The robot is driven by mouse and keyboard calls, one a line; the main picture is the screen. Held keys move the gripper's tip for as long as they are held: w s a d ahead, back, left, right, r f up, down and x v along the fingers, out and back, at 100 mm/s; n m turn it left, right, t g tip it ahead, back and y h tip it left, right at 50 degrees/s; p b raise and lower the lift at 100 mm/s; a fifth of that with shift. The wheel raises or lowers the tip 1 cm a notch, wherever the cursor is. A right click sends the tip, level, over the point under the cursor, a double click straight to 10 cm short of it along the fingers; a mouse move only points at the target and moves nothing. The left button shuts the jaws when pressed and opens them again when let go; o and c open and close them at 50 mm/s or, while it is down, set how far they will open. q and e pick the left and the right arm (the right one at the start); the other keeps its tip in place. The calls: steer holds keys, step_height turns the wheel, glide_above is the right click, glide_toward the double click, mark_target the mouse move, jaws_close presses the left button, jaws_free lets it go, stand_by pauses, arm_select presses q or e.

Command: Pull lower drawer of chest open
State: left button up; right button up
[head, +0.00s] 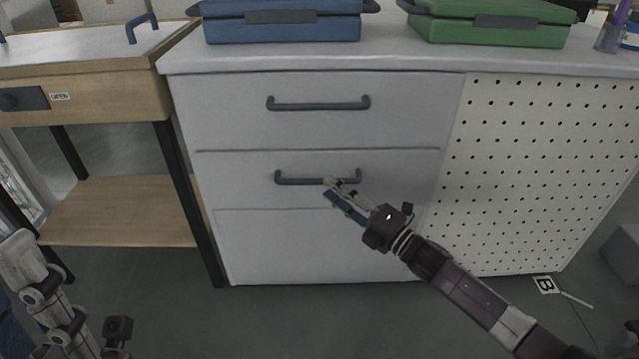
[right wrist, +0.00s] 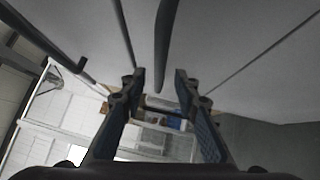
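The white chest (head: 325,245) stands ahead with two drawer fronts. The lower drawer (head: 235,180) looks flush with the chest front and has a dark bar handle (head: 300,182). My right gripper (head: 330,187) is at the right part of that handle. In the right wrist view, my right gripper (right wrist: 159,73) has its two fingers apart, with the dark handle bar (right wrist: 163,50) showing between and beyond the tips. Gaps show on both sides, and I cannot tell whether a finger touches it.
The upper drawer (head: 230,110) looks shut, with its handle (head: 318,105) above my gripper. A blue case (head: 280,30) and a green case (head: 490,35) stand on top. A wooden table (head: 100,88) is at left, a perforated panel (head: 540,150) at right. Floor in front is clear.

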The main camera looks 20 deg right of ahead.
mark_target(319, 182)
steer(key=shift+b+x, duration=0.55)
steer(key=shift+x, duration=1.95)
jaws_close()
